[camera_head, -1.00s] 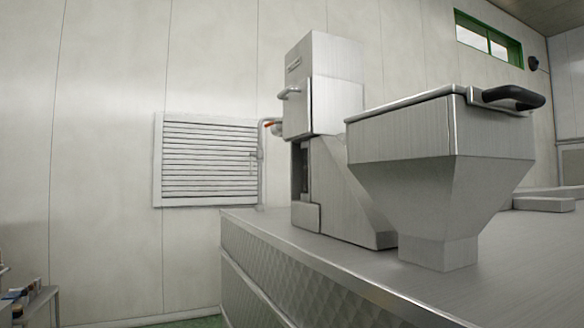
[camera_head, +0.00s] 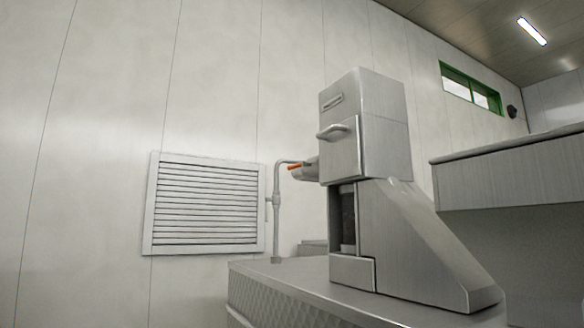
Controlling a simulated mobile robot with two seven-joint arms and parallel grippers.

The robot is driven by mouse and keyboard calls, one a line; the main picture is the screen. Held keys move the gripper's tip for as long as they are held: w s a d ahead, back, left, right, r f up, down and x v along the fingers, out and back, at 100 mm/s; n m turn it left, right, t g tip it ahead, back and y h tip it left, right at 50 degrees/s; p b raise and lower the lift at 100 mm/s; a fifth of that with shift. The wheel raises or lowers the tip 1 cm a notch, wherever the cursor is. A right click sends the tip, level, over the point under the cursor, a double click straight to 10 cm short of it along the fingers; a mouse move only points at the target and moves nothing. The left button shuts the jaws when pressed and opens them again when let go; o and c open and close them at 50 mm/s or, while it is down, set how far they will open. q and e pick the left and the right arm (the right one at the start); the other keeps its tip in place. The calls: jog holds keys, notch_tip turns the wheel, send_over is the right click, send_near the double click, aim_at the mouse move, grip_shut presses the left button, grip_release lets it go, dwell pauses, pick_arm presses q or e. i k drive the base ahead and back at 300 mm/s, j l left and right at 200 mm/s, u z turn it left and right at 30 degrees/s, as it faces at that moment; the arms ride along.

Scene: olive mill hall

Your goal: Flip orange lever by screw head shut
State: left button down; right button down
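A small orange lever (camera_head: 296,167) sits on a bent grey pipe (camera_head: 276,215) that rises from the counter. It lies roughly level, just left of a rounded metal part (camera_head: 306,173) that is partly hidden behind a steel machine (camera_head: 365,130). I cannot tell from this distance whether this lever is open or shut. Neither of my grippers is in view.
The steel machine stands on a metal counter (camera_head: 300,272) with a quilted front. A large steel hopper (camera_head: 510,175) fills the right edge, close by. A louvred vent (camera_head: 205,205) is on the wall at left. Open room lies left of the counter.

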aim_at(304, 163)
jog(key=i+j+z, duration=0.2)
jog(key=i+j, duration=0.15)
jog(key=i, duration=0.15)
jog(key=i+j+z, duration=0.15)
jog(key=i+j, duration=0.25)
jog(key=i+j+z, duration=0.2)
jog(key=i+j, duration=0.3)
jog(key=i+j+z, duration=0.15)
jog(key=i+j, duration=0.25)
jog(key=j, duration=0.15)
jog(key=i+j+z, duration=0.2)
jog(key=i+j, duration=0.2)
jog(key=j, duration=0.2)
